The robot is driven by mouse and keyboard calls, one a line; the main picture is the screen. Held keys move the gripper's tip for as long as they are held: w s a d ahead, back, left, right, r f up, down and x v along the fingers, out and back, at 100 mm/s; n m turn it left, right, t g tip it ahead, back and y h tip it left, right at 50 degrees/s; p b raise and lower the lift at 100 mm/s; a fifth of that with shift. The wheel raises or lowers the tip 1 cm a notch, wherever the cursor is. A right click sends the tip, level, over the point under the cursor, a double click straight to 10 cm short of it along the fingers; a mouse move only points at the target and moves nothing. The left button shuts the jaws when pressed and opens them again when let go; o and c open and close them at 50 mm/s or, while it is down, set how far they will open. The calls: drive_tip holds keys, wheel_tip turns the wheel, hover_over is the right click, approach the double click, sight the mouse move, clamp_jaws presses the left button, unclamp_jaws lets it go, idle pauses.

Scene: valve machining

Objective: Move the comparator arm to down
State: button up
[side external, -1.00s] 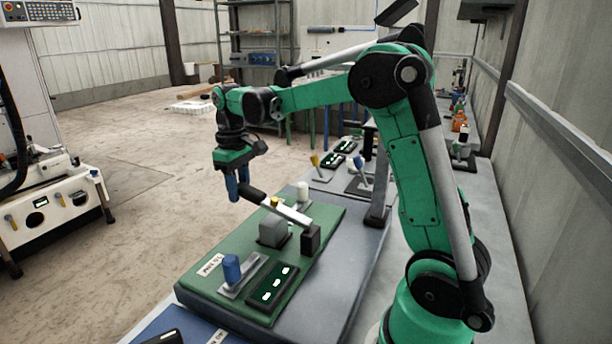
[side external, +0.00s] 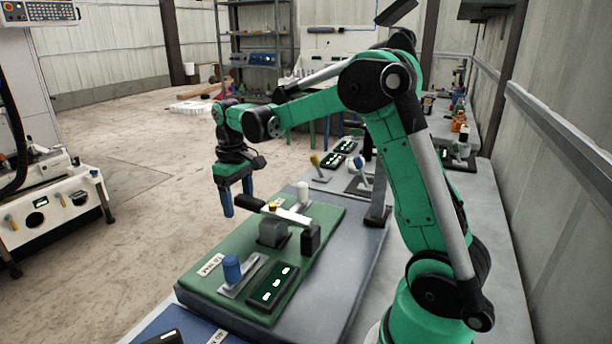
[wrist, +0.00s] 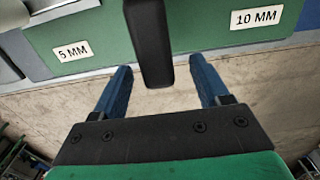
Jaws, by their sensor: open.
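The comparator arm is a pale metal bar (side external: 292,215) with a black handle (side external: 248,203), hinged at a dark block (side external: 310,238) on the green base (side external: 215,290). The bar slopes only slightly, with the handle at the far-left end, close to level. My gripper (side external: 237,204) is open at the handle end, its blue fingers pointing down. In the wrist view the handle (wrist: 148,45) reaches in between the spread fingers of my gripper (wrist: 160,64), with gaps on both sides. The fingers hold nothing.
A grey block (side external: 272,233) stands under the bar. A blue knob (side external: 231,268) and a dark panel with lit marks (side external: 272,285) are at the near end. A white cylinder (side external: 303,192) stands behind the bar. Open floor lies left of the bench.

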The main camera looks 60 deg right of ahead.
drive_tip(key=w+r, duration=0.4)
drive_tip(key=r, duration=0.1)
drive_tip(key=shift+w+r, duration=0.15)
drive_tip(key=shift+w, duration=0.2)
idle(0.3)
drive_tip(key=s+a+r+t, duration=0.2)
drive_tip(key=s+a+r, duration=0.15)
drive_tip(key=r, duration=0.35)
drive_tip(key=s+a+f+t, duration=0.5)
drive_tip(key=s+a+f, duration=0.3)
drive_tip(key=s, duration=0.3)
drive_tip(key=shift+s+a+f, duration=0.25)
drive_tip(key=shift+s+f, duration=0.1)
drive_tip(key=shift+f, duration=0.3)
